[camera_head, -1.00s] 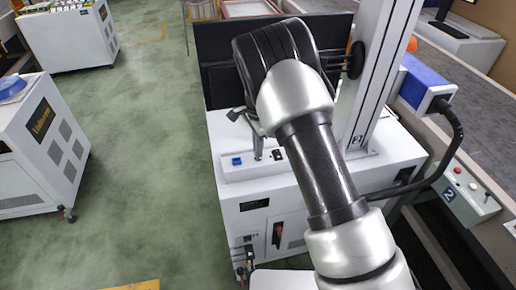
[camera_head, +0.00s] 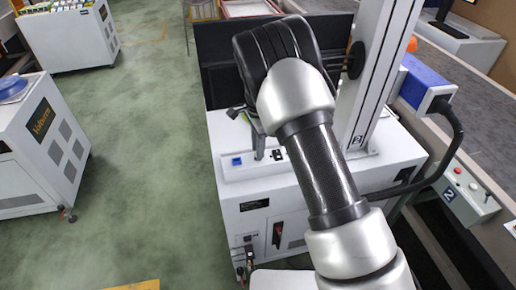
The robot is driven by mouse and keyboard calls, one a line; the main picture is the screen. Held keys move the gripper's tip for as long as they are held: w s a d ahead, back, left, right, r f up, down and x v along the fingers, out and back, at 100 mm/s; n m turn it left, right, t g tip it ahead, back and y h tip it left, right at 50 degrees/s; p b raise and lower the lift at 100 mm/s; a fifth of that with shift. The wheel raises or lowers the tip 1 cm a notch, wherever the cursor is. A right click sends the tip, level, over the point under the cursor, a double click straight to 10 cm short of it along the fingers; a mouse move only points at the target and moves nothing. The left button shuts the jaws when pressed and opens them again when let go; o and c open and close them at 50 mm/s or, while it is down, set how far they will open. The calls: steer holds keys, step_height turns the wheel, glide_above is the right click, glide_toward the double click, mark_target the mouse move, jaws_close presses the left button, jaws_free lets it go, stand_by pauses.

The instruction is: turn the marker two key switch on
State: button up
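A grey-white control box (camera_head: 468,198) with a black "2" label (camera_head: 448,195) is at the right, by the conveyor edge. It has a red button (camera_head: 457,170), a pale button (camera_head: 473,186) and a small dark switch (camera_head: 487,195), too small to tell its turn position. My gripper (camera_head: 258,150) points down over the white machine's top panel, left of and apart from the box. My wrist hides most of it, so its opening cannot be told.
A black cable (camera_head: 452,150) loops down between column and box. Green floor (camera_head: 140,150) at left is open.

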step_height(320, 180, up, 17)
steer(key=shift+f, duration=0.15)
steer(key=shift+p, duration=0.3)
steer(key=s+d+r+n+t+y+p, duration=0.1)
steer(key=s+d+r+n, duration=0.2)
steer(key=s+d+r, duration=0.4)
steer(key=s+d+r+n+t+p, duration=0.1)
steer(key=s+d+r+n+p, duration=0.15)
steer(key=s+r, duration=0.45)
steer(key=s+d+r+n+t+p, duration=0.1)
steer(key=s+d+r+n, duration=0.1)
steer(key=s, duration=0.6)
steer(key=s+d+r+n+t+h+p, duration=0.1)
steer(key=s+d+r+n+t, duration=0.1)
steer(key=s+d+n, duration=0.3)
steer(key=shift+s+d+r+t, duration=0.25)
steer(key=shift+s+r, duration=0.3)
steer(key=shift+s, duration=1.75)
steer(key=shift+a+n, duration=0.15)
steer(key=shift+n, duration=0.1)
